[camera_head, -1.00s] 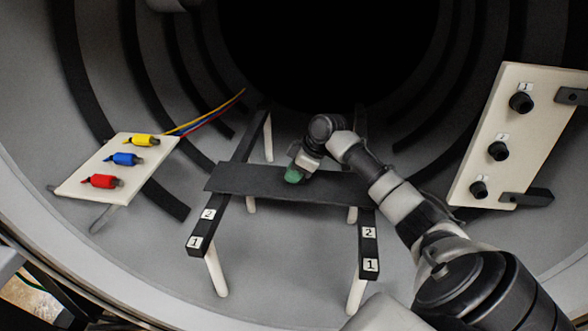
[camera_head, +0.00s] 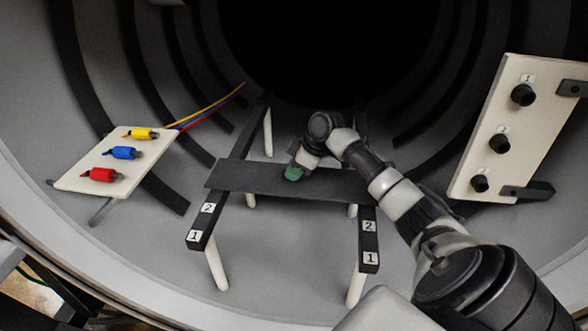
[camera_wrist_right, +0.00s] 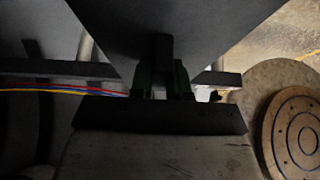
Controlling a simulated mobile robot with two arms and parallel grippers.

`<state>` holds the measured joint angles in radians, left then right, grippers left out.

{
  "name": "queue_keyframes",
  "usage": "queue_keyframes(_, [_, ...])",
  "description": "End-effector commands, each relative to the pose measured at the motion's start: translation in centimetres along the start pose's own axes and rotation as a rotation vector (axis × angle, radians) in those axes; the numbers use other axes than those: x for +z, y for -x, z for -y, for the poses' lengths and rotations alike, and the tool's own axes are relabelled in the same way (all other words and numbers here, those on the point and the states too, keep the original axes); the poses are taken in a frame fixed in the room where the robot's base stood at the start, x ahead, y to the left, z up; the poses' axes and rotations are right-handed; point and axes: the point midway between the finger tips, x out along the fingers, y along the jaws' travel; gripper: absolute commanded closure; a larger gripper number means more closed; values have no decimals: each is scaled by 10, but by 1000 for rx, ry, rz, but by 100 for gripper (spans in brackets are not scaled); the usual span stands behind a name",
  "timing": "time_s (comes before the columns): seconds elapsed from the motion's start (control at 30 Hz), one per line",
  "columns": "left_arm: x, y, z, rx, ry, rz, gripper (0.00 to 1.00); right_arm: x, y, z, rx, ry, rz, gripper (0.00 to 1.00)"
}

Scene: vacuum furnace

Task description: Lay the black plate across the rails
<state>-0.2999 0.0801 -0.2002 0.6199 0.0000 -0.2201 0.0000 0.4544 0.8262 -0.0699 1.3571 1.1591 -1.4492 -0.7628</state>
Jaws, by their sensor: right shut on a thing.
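The black plate (camera_head: 250,180) spans the two dark rails, behind their "2" labels, and its left end sticks out past the left rail (camera_head: 201,227). The right rail (camera_head: 369,245) passes at the plate's right end. Whether the plate rests on the rails or hovers just above cannot be told. My right gripper (camera_head: 293,173), with green fingertips, is at the middle of the plate. In the right wrist view the gripper (camera_wrist_right: 162,78) is shut on a small dark upright part in the middle of the plate (camera_wrist_right: 215,25). My left gripper is not in view.
A white panel (camera_head: 90,175) with yellow, blue and red connectors stands at the left, its wires running backward. A white panel (camera_head: 480,150) with black knobs is at the right. White legs (camera_head: 216,268) hold up the rails. The curved furnace wall surrounds everything.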

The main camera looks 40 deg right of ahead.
Motion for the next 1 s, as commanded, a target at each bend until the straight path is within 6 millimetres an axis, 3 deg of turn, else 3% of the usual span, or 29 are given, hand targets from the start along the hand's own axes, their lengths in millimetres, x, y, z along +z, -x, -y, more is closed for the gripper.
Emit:
queue_keyframes(0.3, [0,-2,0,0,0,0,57,1,-3,-1,4,1,-5,100])
queue_keyframes(0.33, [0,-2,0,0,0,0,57,1,-3,-1,4,1,-5,82])
queue_keyframes(0.53, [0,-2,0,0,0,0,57,2,-4,0,2,1,-3,53])
queue_keyframes(0.83, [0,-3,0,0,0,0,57,4,-4,0,-2,-1,3,53])
queue_keyframes(1.0, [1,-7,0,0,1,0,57,4,17,-1,3,1,2,53])
